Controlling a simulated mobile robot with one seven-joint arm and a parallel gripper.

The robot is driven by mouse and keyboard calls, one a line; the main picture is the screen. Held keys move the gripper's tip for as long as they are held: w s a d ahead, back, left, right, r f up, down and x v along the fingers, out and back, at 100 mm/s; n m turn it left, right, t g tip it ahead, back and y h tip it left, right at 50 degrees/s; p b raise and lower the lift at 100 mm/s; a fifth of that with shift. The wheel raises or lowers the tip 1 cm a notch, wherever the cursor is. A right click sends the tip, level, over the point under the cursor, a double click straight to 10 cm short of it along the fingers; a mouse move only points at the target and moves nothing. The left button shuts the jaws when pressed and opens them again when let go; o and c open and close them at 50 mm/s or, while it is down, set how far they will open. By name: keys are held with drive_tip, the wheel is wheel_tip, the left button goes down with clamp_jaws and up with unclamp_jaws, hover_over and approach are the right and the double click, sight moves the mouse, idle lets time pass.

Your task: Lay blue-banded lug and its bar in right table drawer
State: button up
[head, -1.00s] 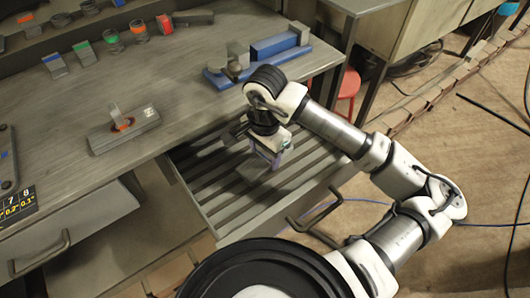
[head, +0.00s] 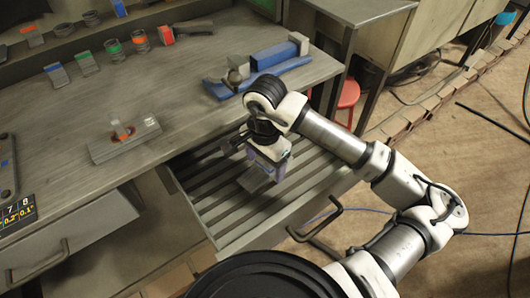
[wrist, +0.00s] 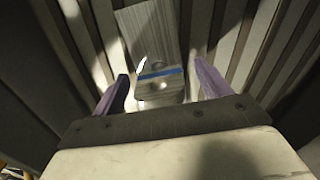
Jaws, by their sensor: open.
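The right table drawer (head: 225,235) is pulled open, with a ribbed floor. A flat grey bar (head: 254,180) lies in it below my gripper (head: 272,172). In the wrist view, the bar (wrist: 148,30) runs away from me over the ribs. The blue-banded lug (wrist: 160,88) stands at the bar's near end, with its blue stripe facing me. My gripper (wrist: 160,88) is open, one purple finger on each side of the lug, with visible gaps. In the head view the lug is hidden by my gripper.
On the table are a bar with an orange-marked lug (head: 125,146), a blue vise (head: 272,57) and a back row with green-banded (head: 87,64) and blue-banded (head: 58,77) lugs. The drawer handle (head: 316,224) juts out in front. A red stool (head: 348,92) stands behind.

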wheel_tip(320, 180, up, 14)
drive_tip(key=b, duration=0.1)
drive_tip(key=shift+f, duration=0.15)
drive_tip(key=shift+s, duration=0.15)
